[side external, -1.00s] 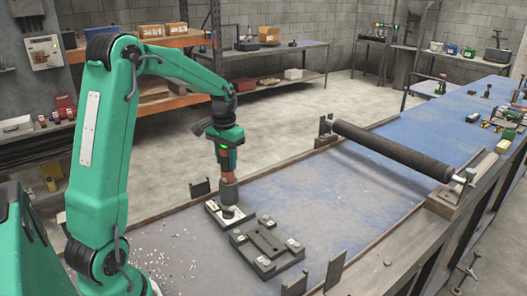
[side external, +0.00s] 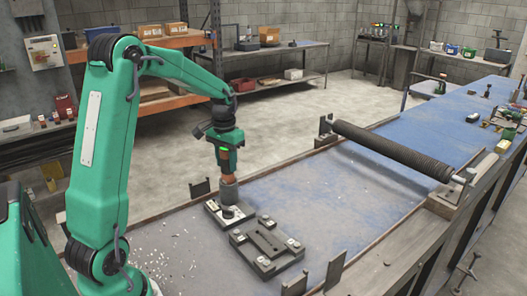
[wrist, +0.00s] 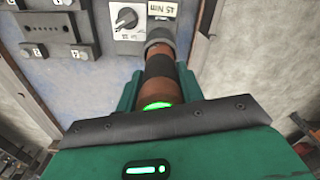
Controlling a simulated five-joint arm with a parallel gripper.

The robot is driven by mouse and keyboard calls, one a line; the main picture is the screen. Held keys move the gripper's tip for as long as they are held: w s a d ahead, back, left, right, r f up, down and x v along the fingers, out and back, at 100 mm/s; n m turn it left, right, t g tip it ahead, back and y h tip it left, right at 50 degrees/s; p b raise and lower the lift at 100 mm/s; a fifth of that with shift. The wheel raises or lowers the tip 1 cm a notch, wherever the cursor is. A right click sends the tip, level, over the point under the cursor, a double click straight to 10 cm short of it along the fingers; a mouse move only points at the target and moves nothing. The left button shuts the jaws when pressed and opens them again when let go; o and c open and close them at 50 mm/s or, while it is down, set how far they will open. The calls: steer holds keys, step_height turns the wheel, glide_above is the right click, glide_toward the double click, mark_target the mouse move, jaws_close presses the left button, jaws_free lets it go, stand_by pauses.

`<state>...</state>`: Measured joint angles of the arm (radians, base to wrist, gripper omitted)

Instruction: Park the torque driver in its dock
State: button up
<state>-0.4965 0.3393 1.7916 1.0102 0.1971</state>
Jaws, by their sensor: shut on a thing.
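The torque driver shows in the side view (side external: 229,185) and the wrist view (wrist: 160,72), with an orange-brown and black body and a grey lower end. My gripper (side external: 228,160) is shut around its upper body and holds it nearly upright, slightly tilted. A small plate with a dial and a "15 Nm" label, apparently the dock (side external: 213,211), lies under the driver; it also shows in the wrist view (wrist: 130,32). The driver's grey end is at the plate's far edge, beside the dial. Whether it touches or sits in a socket I cannot tell.
A dark block fixture (side external: 267,247) lies close to the right of the plate. Upright brackets (side external: 200,188) stand along the bench edges. A long dark mesh roller (side external: 390,150) spans the bench further right. The blue bench top between is mostly clear.

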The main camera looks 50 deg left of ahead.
steer(key=o, duration=1.2)
steer(key=shift+c, duration=0.2)
steer(key=shift+r, duration=3.95)
steer(key=shift+d, duration=0.1)
